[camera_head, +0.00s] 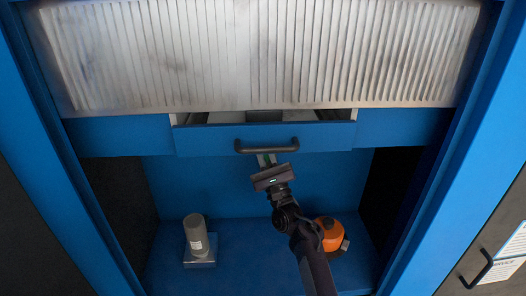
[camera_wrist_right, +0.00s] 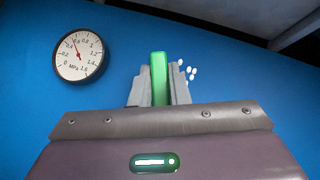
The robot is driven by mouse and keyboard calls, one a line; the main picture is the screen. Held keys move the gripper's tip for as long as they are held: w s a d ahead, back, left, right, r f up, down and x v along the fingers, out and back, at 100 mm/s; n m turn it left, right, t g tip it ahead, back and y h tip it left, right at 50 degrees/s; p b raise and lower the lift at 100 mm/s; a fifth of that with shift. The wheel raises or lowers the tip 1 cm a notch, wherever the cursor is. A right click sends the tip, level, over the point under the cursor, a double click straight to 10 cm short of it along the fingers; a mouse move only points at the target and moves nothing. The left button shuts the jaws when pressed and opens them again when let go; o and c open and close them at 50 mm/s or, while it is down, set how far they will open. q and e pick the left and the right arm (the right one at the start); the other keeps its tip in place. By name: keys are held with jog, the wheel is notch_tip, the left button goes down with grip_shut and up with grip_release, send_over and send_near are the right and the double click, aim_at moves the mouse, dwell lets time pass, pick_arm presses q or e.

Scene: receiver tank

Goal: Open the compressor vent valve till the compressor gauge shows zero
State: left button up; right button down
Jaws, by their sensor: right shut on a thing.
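My right gripper (camera_head: 265,163) reaches in under the drawer of the blue cabinet. In the right wrist view the gripper (camera_wrist_right: 159,92) is shut on an upright green handle (camera_wrist_right: 159,70), which looks like the vent valve's lever. The valve body is hidden behind the fingers. A round white gauge (camera_wrist_right: 80,55) marked MPa is on the blue panel, left of the handle. Its needle points up and left, well off zero, seemingly around 0.6. The gauge cannot be made out in the head view. My left gripper is in neither view.
A partly open blue drawer (camera_head: 215,141) with a black handle (camera_head: 266,146) hangs above my gripper. A ribbed metal panel (camera_head: 250,55) is above it. On the cabinet floor (camera_head: 250,262) stand a grey cylinder (camera_head: 195,234) at left and an orange object (camera_head: 329,235) beside my arm.

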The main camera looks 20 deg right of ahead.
jog(key=c, duration=1.4)
grip_release()
jog(key=b+v, duration=0.1)
jog(key=v, duration=0.6)
jog(key=shift+s+f, duration=0.25)
jog(key=shift+s, duration=0.05)
